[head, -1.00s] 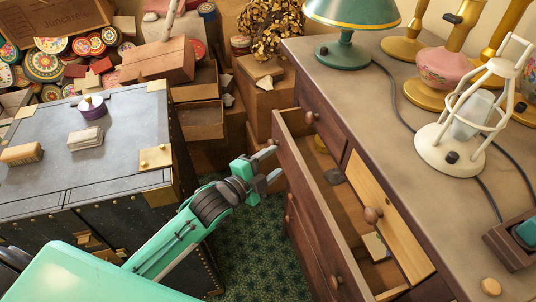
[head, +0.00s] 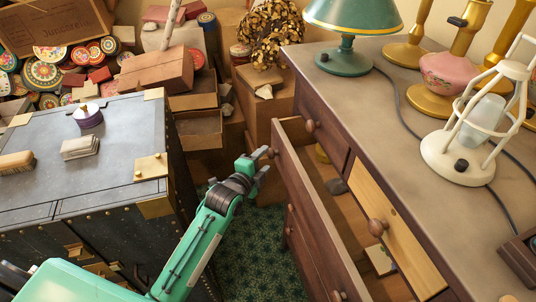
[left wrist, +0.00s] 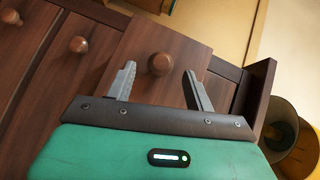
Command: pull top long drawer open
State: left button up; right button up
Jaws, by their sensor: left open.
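The top long drawer (head: 312,218) of the brown dresser stands partly open in the head view, below two small drawers. Its far round knob (head: 271,153) is beside my left gripper (head: 257,165). In the left wrist view my open left gripper (left wrist: 161,82) points at a dark wooden front with a round knob (left wrist: 160,64). The knob lies between the finger lines, near the tips; I cannot tell whether they touch it. My right gripper is not in view.
A dark trunk (head: 80,160) stands left, with a brush, a stack and a purple tin on it. The dresser top carries a green lamp (head: 348,62) and a white lamp frame (head: 455,160). Patterned carpet (head: 255,245) is free between trunk and dresser.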

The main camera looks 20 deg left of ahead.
aim_at(268, 156)
pick_arm(q)
jog(key=shift+x, duration=1.15)
jog(key=shift+w+d, duration=0.1)
jog(key=shift+w, duration=0.4)
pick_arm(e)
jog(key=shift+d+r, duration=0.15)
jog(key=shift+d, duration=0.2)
